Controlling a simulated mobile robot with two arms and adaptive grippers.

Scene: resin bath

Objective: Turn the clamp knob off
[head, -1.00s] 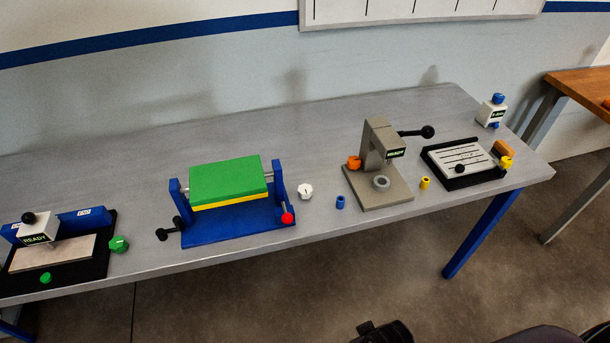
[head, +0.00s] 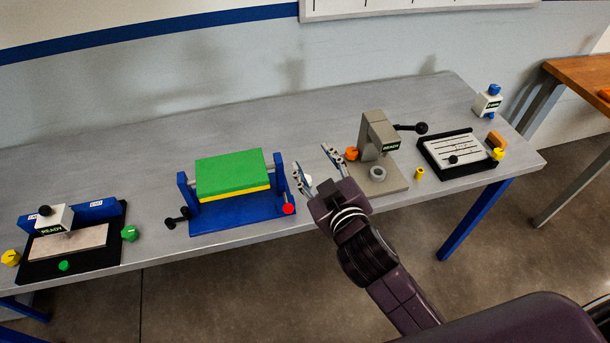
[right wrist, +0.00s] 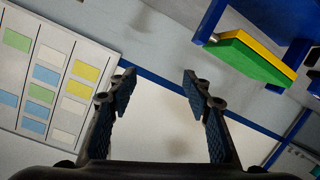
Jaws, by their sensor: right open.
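Several knobs show in the head view, and I cannot tell by a label which is the clamp knob. A white knob (head: 307,180) with a dark mark in the earlier frame is mostly hidden behind my right gripper (head: 313,158). An orange knob (head: 351,153) is on the grey press (head: 378,135), right of the gripper. A red knob (head: 288,209) is on the blue stand (head: 240,211), a green knob (head: 129,233) beside the left black fixture. My right gripper is open and empty above the table; its spread fingers also show in the right wrist view (right wrist: 158,85). My left gripper is out of view.
A green and yellow block (head: 230,174) sits in the blue stand. A black lever (head: 411,128) sticks out from the press. A yellow cylinder (head: 419,174) and a slotted plate fixture (head: 457,150) are to the right. The table's rear (head: 290,115) is clear.

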